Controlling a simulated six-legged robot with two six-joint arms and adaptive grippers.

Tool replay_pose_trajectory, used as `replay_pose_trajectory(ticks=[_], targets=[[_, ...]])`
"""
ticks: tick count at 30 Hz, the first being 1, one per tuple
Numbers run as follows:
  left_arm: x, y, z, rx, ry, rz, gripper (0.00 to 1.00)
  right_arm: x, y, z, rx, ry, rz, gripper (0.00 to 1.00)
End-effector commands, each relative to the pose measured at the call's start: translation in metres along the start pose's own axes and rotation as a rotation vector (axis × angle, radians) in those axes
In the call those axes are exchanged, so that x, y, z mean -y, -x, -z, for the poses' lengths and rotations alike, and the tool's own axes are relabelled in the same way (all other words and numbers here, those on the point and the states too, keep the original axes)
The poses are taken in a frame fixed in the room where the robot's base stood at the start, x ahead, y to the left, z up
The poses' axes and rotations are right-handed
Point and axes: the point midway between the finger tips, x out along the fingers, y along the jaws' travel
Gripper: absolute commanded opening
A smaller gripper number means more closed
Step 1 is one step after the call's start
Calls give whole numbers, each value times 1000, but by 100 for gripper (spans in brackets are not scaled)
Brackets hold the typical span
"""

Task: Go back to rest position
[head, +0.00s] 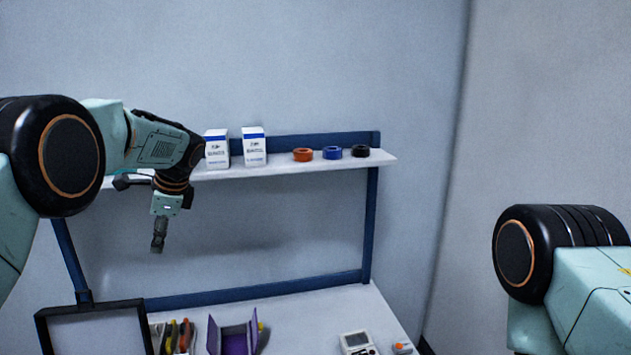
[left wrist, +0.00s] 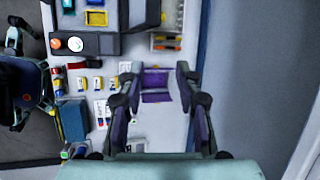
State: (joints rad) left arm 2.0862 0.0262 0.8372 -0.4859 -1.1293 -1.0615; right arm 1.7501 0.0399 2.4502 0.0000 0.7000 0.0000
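My left gripper (head: 159,240) hangs pointing down below the shelf and above the workbench, apart from both. In the left wrist view its two fingers (left wrist: 157,82) are spread apart with nothing held between them. A purple open holder (left wrist: 155,97) shows on the bench below, in the gap between the fingers. My right arm enters at the right edge of the head view, but its gripper is out of frame.
A shelf (head: 308,166) carries two white boxes (head: 216,150) and orange, blue and black rings (head: 332,153). The bench (head: 300,315) holds the purple holder (head: 235,340), pliers (head: 178,337), a handheld meter (head: 357,343) and a black-framed panel (head: 97,306).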

Motion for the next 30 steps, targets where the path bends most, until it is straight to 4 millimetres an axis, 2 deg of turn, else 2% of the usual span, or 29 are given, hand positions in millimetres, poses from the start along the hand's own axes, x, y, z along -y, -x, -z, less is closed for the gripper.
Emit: replay_pose_trajectory(ticks=[3, 8, 11, 14, 17, 22, 26, 30], targets=[[11, -4, 12, -57, 77, 59, 35, 0, 0, 0, 0, 0, 0, 40], [11, -20, 33, -144, 173, 103, 35, 0, 0, 0, 0, 0, 0, 40], [4, -34, 50, -210, 244, 117, 35, 0, 0, 0, 0, 0, 0, 40], [-15, -58, 73, -289, 335, 112, 35, 0, -2, 0, 0, 0, 0, 40], [-48, -90, 98, -374, 451, 82, 35, 0, -7, 0, 0, 0, 0, 40], [-128, -150, 129, -483, 673, -12, 35, 0, -19, 0, 0, 0, 0, 40], [-201, -188, 139, -520, 841, -95, 35, 0, -29, 0, 0, 0, 0, 40], [-284, -220, 135, -515, 1013, -182, 35, 0, -41, 0, 0, 0, 0, 40]])
